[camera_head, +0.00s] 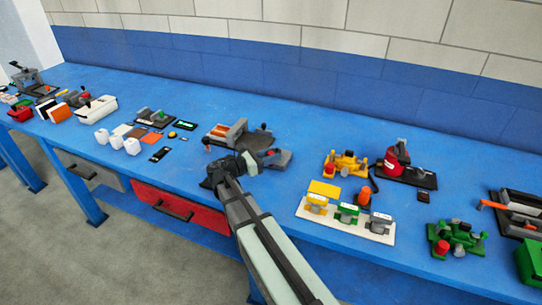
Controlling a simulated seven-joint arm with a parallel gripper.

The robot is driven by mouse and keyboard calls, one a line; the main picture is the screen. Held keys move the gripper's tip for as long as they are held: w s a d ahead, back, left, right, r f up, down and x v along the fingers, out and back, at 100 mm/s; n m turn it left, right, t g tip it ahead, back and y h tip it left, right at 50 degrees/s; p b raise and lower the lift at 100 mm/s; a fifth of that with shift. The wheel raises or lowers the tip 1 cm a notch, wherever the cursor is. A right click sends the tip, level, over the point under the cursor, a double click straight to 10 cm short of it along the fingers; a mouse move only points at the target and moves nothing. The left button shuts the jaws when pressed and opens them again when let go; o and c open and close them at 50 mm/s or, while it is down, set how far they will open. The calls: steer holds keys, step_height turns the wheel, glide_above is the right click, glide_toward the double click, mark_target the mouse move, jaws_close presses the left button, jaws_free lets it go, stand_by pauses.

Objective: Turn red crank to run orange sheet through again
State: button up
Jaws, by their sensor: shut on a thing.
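A grey machine (235,135) with a dark base and dark plates stands on the blue table near the middle of the head view. An orange-brown piece (220,131), possibly the orange sheet, lies at its left part. A small red part (269,152), possibly of the red crank, shows at its front right. My gripper (248,163) is at the machine's near side, just left of that red part. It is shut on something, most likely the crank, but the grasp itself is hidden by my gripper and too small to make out.
Flat squares, orange ones among them (152,137), and white blocks (132,146) lie left of the machine. A white board (380,236) with coloured units and a yellow device (346,163) stand to the right. The blue table (300,125) is clear behind the machine.

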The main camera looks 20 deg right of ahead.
jaws_close()
steer(key=shift+s, duration=0.15)
steer(key=n+t, duration=0.1)
steer(key=s+d+t, duration=0.1)
steer(key=shift+n+t+y, duration=0.3)
steer(key=shift+n+t, duration=0.1)
steer(key=n+t, duration=0.1)
steer(key=d+n+t+y, duration=0.1)
steer(key=t, duration=0.1)
steer(key=shift+s+d, duration=0.3)
steer(key=shift+s, duration=0.05)
steer(key=d+n+t+y, duration=0.1)
steer(key=t, duration=0.1)
steer(key=d+n+t+y, duration=0.1)
steer(key=n+t, duration=0.1)
steer(key=shift+s+y, duration=0.1)
steer(key=shift+y, duration=0.3)
steer(key=shift+w+d+n+t+y, duration=0.1)
steer(key=shift+d+n+t+y, duration=0.25)
steer(key=shift+n+t+y, duration=0.35)
steer(key=shift+w+d+n+t+y, duration=0.1)
steer(key=shift+d+n+t+y, duration=0.25)
steer(key=shift+n+t+y, duration=0.3)
steer(key=shift+w, duration=0.1)
